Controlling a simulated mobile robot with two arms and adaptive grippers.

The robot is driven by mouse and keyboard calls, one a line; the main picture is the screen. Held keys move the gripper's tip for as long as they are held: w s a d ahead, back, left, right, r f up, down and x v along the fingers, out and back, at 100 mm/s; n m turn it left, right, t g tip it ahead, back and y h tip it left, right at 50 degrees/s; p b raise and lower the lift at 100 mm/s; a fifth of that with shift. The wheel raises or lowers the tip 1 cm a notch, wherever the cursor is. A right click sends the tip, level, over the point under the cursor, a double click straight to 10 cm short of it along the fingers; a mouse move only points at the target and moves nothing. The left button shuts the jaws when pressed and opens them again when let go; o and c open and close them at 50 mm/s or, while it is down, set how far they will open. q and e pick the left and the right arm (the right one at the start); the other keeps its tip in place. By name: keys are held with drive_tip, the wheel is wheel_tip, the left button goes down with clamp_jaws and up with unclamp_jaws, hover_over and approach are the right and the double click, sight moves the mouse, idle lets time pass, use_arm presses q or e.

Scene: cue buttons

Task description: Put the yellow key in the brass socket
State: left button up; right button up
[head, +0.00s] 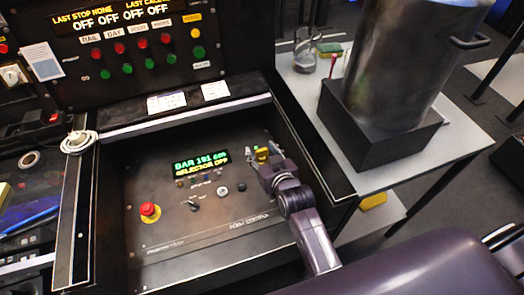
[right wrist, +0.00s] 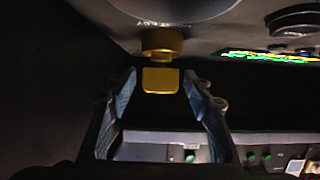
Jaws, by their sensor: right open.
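The yellow key (right wrist: 161,81) shows in the right wrist view as a flat yellow tab in line with the brass socket (right wrist: 162,43), a round brass piece on the dark panel. The tab's end appears to meet the socket; how deep it sits is hidden. My right gripper (right wrist: 160,78) is open, with one finger on each side of the tab and a gap on both sides. In the head view my right gripper (head: 258,156) is at the right part of the control panel, with the small yellow key (head: 262,154) at its fingertips. My left gripper is out of view.
The panel (head: 160,247) has a red mushroom button (head: 149,210), a lit display (head: 201,163) and small knobs. A raised frame borders it. At right, a side table (head: 345,151) holds a large metal pot (head: 398,65) on a dark block and a glass (head: 304,50).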

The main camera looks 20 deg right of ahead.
drive_tip(key=shift+r, duration=0.15)
drive_tip(key=v, duration=1.2)
